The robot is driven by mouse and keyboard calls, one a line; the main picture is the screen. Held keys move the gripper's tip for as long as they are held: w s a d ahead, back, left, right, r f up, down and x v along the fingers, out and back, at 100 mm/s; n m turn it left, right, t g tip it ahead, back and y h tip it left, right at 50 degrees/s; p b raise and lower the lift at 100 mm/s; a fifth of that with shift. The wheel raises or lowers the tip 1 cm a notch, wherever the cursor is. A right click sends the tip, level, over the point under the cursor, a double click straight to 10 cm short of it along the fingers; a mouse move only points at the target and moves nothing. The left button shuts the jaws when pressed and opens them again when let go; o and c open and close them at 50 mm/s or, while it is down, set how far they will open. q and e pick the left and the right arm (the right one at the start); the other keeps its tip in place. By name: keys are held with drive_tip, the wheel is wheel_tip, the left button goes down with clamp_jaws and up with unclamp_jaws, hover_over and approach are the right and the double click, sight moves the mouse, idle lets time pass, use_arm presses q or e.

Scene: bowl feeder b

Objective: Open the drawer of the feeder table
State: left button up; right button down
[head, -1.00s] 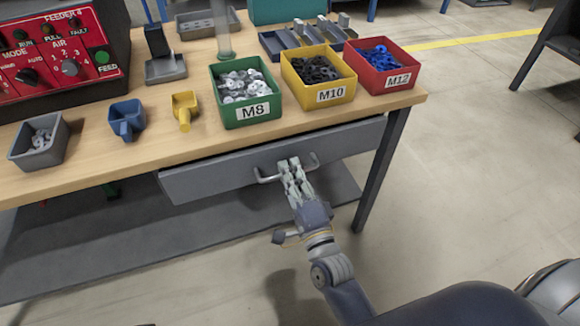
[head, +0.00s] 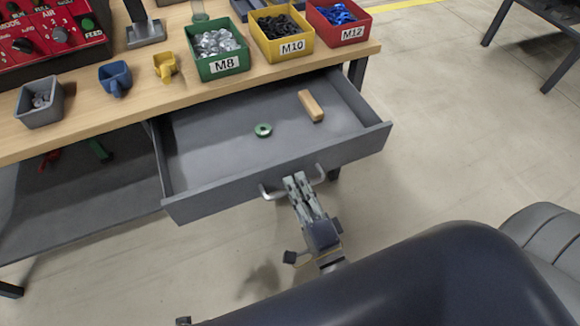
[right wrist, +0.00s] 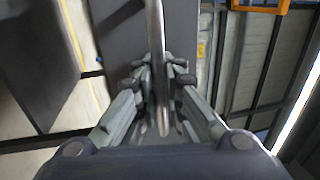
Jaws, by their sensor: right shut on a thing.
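The grey drawer (head: 250,180) of the feeder table (head: 120,112) stands pulled well out, its inside open to view. A green ring-shaped piece (head: 263,130) and a small wooden block (head: 311,106) lie in it. My right gripper (head: 298,182) is at the drawer front, shut on the metal bar handle (head: 272,193). In the right wrist view the handle bar (right wrist: 158,70) runs between the two fingers (right wrist: 158,85).
On the tabletop stand the green M8 bin (head: 217,55), yellow M10 bin (head: 283,38) and red M12 bin (head: 338,22).

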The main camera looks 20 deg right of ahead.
use_arm(q)
drive_tip(key=shift+s+f, duration=0.35)
drive_tip(key=shift+f, duration=0.15)
use_arm(e)
drive_tip(key=shift+s+f, duration=0.1)
drive_tip(key=shift+s, duration=0.75)
drive_tip(key=c, duration=1.7)
unclamp_jaws()
drive_tip(key=s, duration=0.4)
drive_tip(key=s+f, duration=0.1)
drive_tip(key=s, duration=0.3)
drive_tip(key=s+f, duration=0.1)
drive_tip(key=s, duration=0.2)
drive_tip(key=shift+s+d+f, duration=0.1)
drive_tip(key=shift+s+d, duration=0.1)
drive_tip(key=shift+s, duration=0.2)
